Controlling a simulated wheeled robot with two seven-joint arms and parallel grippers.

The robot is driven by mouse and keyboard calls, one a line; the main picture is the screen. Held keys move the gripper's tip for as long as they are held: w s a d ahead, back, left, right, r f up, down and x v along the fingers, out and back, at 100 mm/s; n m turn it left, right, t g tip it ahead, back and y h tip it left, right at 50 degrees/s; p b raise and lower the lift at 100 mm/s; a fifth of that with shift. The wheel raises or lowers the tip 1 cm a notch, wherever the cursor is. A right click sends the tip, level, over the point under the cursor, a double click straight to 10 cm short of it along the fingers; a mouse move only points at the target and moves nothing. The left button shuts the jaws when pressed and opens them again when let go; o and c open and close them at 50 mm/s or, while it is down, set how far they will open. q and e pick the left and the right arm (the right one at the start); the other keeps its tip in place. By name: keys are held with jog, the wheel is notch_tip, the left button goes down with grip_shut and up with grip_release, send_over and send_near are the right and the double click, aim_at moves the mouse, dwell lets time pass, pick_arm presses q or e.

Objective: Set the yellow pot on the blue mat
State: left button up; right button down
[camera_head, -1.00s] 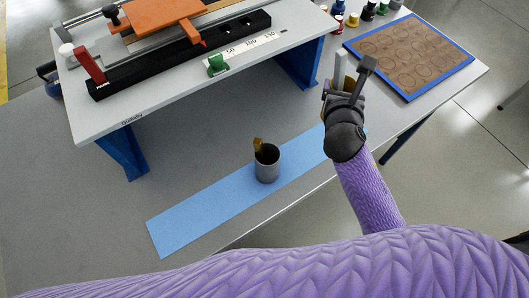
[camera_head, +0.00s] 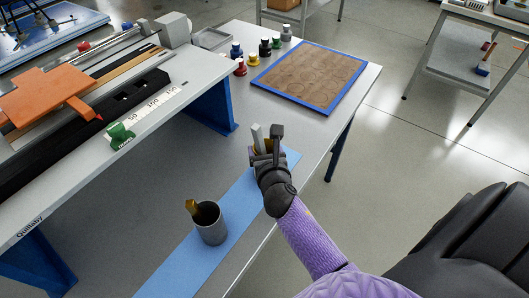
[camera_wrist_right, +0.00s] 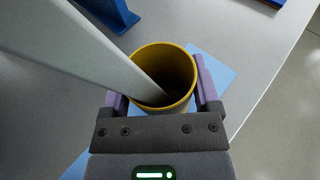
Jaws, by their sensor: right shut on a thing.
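The yellow pot (camera_wrist_right: 181,60) stands between the purple fingers of my right gripper (camera_wrist_right: 160,92) in the right wrist view. The gripper is shut on it. A pale grey bar (camera_wrist_right: 95,52) slants into the pot's mouth. In the head view my right gripper (camera_head: 265,155) is over the far end of the blue mat (camera_head: 180,272), and only a bit of the pot (camera_head: 268,145) shows there, the rest hidden by the gripper. I cannot tell whether the pot's base touches the mat. My left gripper is not in view.
A grey cup (camera_head: 211,230) with a yellow-brown handle in it stands on the mat, nearer me. A blue-framed brown board (camera_head: 311,75) and several small paint bottles (camera_head: 264,47) are at the back. A raised bench with a measuring rig (camera_head: 122,133) is at left.

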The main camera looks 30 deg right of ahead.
grip_release()
jog(key=shift+r, duration=0.1)
jog(key=p+v, duration=0.2)
jog(key=v, duration=1)
jog(key=shift+s+d, duration=0.1)
